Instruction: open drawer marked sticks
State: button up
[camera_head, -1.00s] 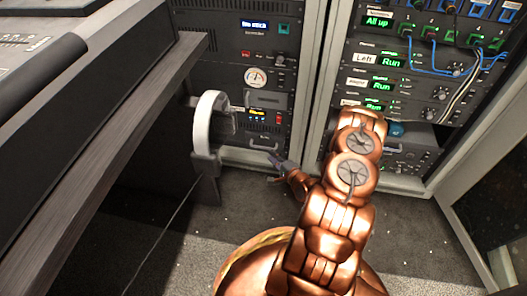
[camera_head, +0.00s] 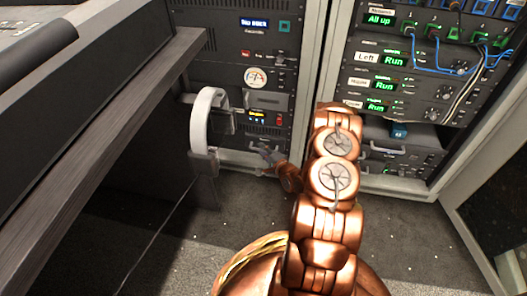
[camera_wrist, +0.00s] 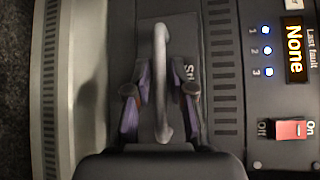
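The drawer front (camera_wrist: 120,35) is dark, at the bottom of the left rack, and looks flush with it. Its label (camera_wrist: 188,72) shows only a first "S"; the rest is hidden behind a finger. A grey bar handle (camera_wrist: 162,65) stands out from the front. My gripper (camera_wrist: 160,93) is open, with one finger on each side of the handle; small gaps seem to show, and contact is unclear. In the head view my gripper (camera_head: 268,156) is at the low drawer of the left rack.
A panel with a "None" display (camera_wrist: 295,48) and a red switch (camera_wrist: 290,130) lies beside the drawer. A desk edge (camera_head: 120,130) and a white curved piece (camera_head: 203,115) stand left of my arm. The right rack (camera_head: 385,160) has hanging cables (camera_head: 440,68).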

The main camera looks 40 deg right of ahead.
jog(key=shift+c, duration=0.2)
grip_shut()
dwell(0.4)
